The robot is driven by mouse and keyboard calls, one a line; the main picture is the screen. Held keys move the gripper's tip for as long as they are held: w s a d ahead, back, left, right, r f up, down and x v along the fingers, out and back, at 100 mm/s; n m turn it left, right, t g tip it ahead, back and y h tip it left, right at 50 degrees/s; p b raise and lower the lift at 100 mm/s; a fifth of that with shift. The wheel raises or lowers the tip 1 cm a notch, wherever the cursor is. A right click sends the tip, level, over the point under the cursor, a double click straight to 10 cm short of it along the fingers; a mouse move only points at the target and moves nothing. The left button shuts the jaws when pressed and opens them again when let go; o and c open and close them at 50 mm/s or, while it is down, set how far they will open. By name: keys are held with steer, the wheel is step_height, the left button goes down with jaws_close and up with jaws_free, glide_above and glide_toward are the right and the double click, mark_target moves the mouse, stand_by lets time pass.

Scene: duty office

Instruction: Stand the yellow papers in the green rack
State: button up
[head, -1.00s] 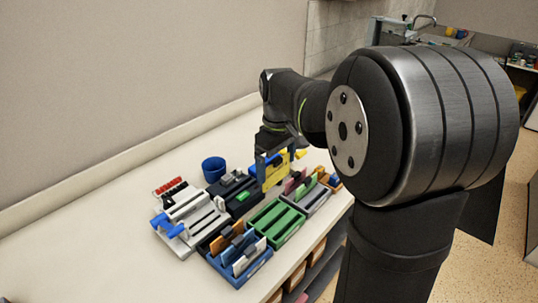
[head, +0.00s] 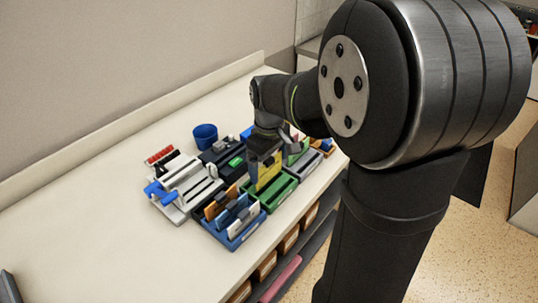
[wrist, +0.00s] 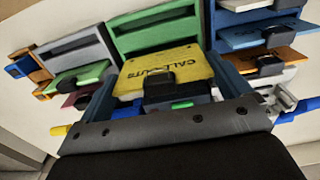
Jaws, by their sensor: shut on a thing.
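The yellow papers (head: 267,171) stand roughly upright in my gripper (head: 264,149), right over the near green rack (head: 282,194). In the wrist view the yellow papers (wrist: 168,64) show dark lettering and a black clip at the gripper end. My gripper (wrist: 166,92) is shut on them there, with blue parts at both sides. The green rack (wrist: 150,22) lies just beyond the papers' far edge, with a dark slot showing. I cannot tell whether their lower edge is inside a slot or only above it.
A blue rack (head: 233,238) with orange and grey cards stands close in front of the green rack. A grey rack (wrist: 75,50) with green and pink folders adjoins it on the other side. A white rack (head: 181,202) and a blue cup (head: 205,137) stand nearby.

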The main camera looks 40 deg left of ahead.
mark_target(269, 180)
steer(key=shift+f, duration=1.9)
steer(key=o, duration=0.7)
steer(key=shift+r, duration=4.5)
steer(key=shift+f, duration=0.1)
step_height(269, 180, down, 8)
steer(key=shift+f, duration=0.2)
